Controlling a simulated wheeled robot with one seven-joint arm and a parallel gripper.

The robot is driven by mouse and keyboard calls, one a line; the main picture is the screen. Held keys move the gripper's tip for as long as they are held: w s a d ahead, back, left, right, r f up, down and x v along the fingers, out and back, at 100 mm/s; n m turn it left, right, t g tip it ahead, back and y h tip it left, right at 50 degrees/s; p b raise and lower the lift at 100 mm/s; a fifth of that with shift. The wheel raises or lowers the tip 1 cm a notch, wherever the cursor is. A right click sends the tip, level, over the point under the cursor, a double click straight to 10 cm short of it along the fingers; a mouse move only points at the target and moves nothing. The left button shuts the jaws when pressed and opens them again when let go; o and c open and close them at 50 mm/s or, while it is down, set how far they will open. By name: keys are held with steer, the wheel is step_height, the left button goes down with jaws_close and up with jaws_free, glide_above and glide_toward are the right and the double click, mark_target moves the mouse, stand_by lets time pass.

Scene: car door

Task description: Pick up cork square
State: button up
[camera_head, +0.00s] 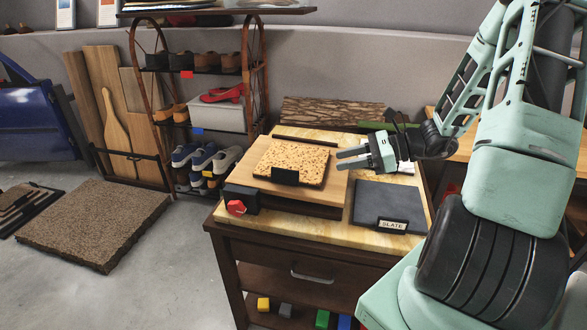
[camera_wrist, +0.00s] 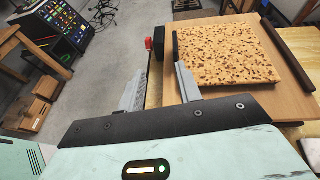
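The cork square (camera_head: 296,160) is a tan, speckled slab lying flat on a light wooden board on the cabinet top. A small black holder stands at its front edge. In the wrist view the cork square (camera_wrist: 222,52) is ahead and to the right of the fingers. My gripper (camera_head: 353,158) is at the right of the cork square in the head view, pointing left and apart from it. In the wrist view my gripper (camera_wrist: 158,88) has its two grey fingers spread with nothing between them.
A dark slate square (camera_head: 388,202) with a "SLATE" label lies right of the wooden board (camera_head: 327,193). A red and black object (camera_head: 238,205) sits at the cabinet's front left corner. A shoe rack (camera_head: 200,90) stands behind at left. A rough brown slab (camera_head: 95,222) lies on the floor.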

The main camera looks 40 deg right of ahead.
steer(key=d+m+t, duration=0.2)
steer(key=d, duration=0.1)
glide_above(311, 183)
steer(key=shift+h, duration=0.4)
step_height(311, 183, down, 4)
steer(key=shift+f, duration=0.1)
steer(key=x, duration=0.4)
steer(key=shift+s+a+f, duration=0.25)
steer(key=shift+a, duration=0.05)
steer(key=shift+w+a+f, duration=0.15)
steer(key=shift+w+a, duration=0.15)
steer(key=shift+w, duration=0.2)
jaws_close()
